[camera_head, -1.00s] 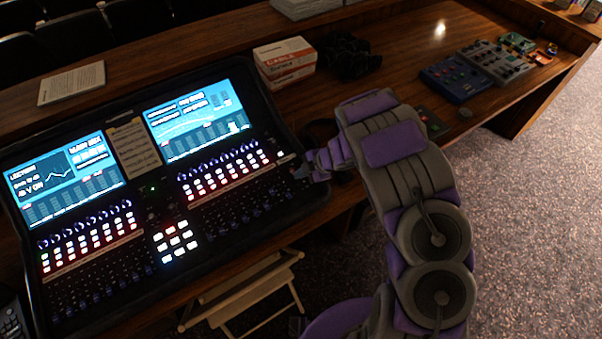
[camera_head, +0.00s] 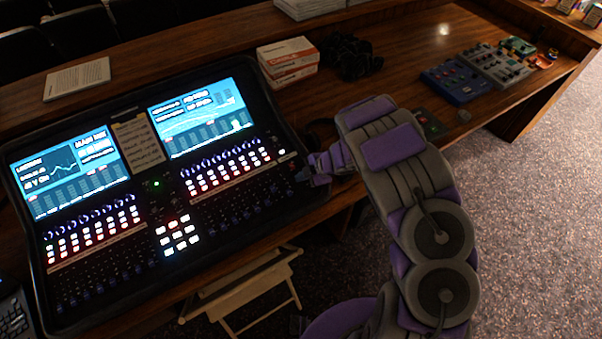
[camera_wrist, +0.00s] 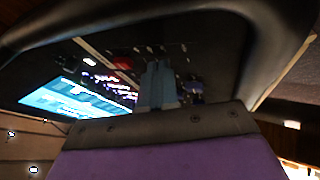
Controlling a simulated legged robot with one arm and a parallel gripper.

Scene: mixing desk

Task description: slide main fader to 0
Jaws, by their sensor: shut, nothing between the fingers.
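The mixing desk (camera_head: 150,283) is a black console with two lit blue screens, rows of lit buttons and rows of small faders. My gripper (camera_head: 303,175) is at the right edge of the console, beside the right-hand button rows. In the wrist view my gripper (camera_wrist: 158,72) is shut, its grey fingers pointing at the black panel, with nothing visible between them. A red knob (camera_wrist: 123,61) is left of the fingers and a purple-blue knob (camera_wrist: 196,88) is right of them. I cannot tell which control is the main fader, or whether the fingertips touch it.
White boxes (camera_head: 288,60) and a dark bundle (camera_head: 348,57) lie behind the console. Blue and grey devices (camera_head: 455,80) stand on the desk at the right. A paper note (camera_head: 136,140) lies between the screens. A folding stool (camera_head: 245,290) stands below the front edge.

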